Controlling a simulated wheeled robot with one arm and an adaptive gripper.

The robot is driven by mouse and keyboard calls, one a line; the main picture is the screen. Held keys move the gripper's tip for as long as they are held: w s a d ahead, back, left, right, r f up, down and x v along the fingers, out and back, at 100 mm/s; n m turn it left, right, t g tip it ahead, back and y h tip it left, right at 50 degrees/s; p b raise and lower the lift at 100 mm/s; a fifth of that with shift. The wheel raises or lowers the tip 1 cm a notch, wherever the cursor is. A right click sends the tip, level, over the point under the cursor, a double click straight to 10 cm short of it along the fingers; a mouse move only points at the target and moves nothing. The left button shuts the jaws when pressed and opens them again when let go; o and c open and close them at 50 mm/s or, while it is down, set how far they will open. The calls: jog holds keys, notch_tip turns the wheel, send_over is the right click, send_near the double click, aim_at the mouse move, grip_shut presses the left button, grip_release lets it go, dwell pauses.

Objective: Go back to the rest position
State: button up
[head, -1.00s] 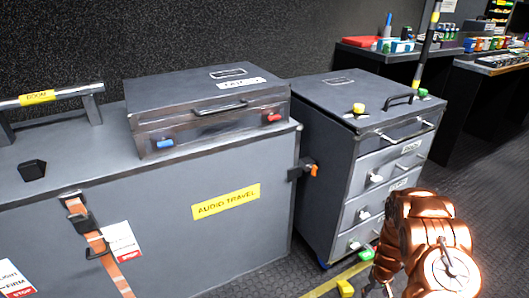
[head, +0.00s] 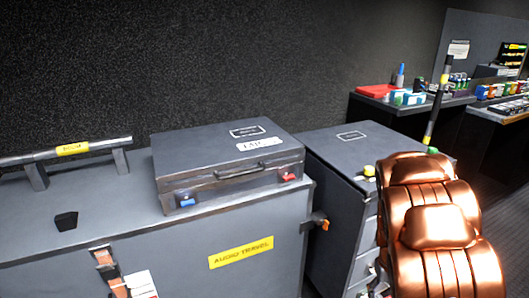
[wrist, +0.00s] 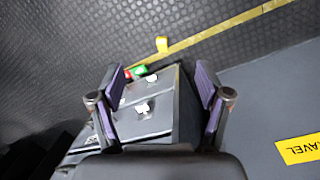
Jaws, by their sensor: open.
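My gripper (wrist: 160,98) shows in the wrist view with its two purple-padded fingers spread apart. It is open and nothing is between the fingers. Behind it in that view is the grey drawer cabinet (wrist: 140,122), with pale knobs on its drawers. In the head view my copper-coloured arm stands at the right and covers much of the drawer cabinet (head: 335,150). Only a small part of the gripper shows at the bottom edge there, beside the cabinet front.
A large grey trunk (head: 110,215) labelled AUDIO TRAVEL carries a closed grey case (head: 215,155). An orange-tipped latch (head: 315,222) juts from the trunk's side. Desks with small items (head: 405,98) stand at the back right. A yellow block (wrist: 161,44) lies near a yellow floor line.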

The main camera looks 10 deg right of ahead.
jog(key=s+a+r+p, duration=0.5)
jog(key=a+r, duration=0.3)
jog(key=r, duration=0.4)
jog(key=s+a+r+p, duration=0.45)
jog(key=a+r, duration=0.25)
jog(key=r, duration=0.6)
jog(key=s+a+r+n+p, duration=0.1)
jog(key=s+a+r+p, duration=0.2)
jog(key=s+r, duration=0.3)
jog(key=s+a+r+n+y+p, duration=0.1)
jog(key=s+a+r+p, duration=0.2)
jog(key=s+a+r, duration=0.2)
jog(key=shift+s+a+r+p, duration=0.2)
jog(key=shift+s+r+p, duration=0.2)
jog(key=shift+s, duration=1.15)
